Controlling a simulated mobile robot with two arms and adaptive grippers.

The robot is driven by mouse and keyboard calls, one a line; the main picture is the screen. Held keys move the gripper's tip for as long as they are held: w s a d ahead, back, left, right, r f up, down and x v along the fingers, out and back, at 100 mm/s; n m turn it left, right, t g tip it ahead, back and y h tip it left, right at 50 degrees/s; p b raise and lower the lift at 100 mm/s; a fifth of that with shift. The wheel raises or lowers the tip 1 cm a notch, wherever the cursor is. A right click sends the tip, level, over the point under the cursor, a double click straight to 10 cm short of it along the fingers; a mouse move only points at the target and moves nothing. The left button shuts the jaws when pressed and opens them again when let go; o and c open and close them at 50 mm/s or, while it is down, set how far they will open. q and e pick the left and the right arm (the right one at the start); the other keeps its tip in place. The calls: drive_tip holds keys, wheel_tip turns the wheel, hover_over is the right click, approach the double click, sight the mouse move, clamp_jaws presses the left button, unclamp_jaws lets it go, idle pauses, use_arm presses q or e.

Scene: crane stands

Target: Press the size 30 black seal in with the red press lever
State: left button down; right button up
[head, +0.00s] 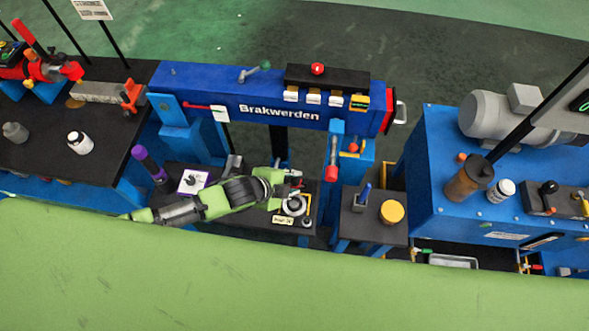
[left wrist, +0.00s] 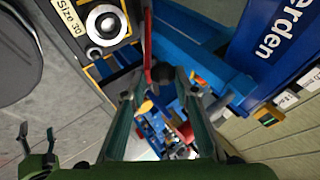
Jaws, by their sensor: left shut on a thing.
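In the head view the same seat (head: 293,207) is on the black bench, just below my left gripper (head: 291,180). The red press lever (left wrist: 148,48) runs up between the fingertips of my left gripper (left wrist: 152,80) in the left wrist view. The fingers are shut on it near a dark knob. I cannot make out the black seal apart from the dark parts of the seat. My right gripper is out of view.
A blue "Brakwerden" beam (head: 270,100) spans behind the bench. A side stand at the right holds a yellow-topped round thing (head: 392,212).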

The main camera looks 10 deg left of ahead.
use_arm(q)
drive_tip(key=shift+t, duration=0.7)
drive_tip(key=shift+s+f+b, duration=0.45)
drive_tip(key=shift+s+f, duration=0.45)
drive_tip(key=shift+s, duration=0.3)
drive_tip(key=shift+s+f+b, duration=0.45)
drive_tip(key=shift+s+f, duration=0.4)
drive_tip(key=shift+s, duration=0.3)
drive_tip(key=c, duration=1.8)
unclamp_jaws()
drive_tip(key=shift+o, duration=0.2)
drive_tip(key=shift+w, duration=0.15)
drive_tip(key=v, duration=1.2)
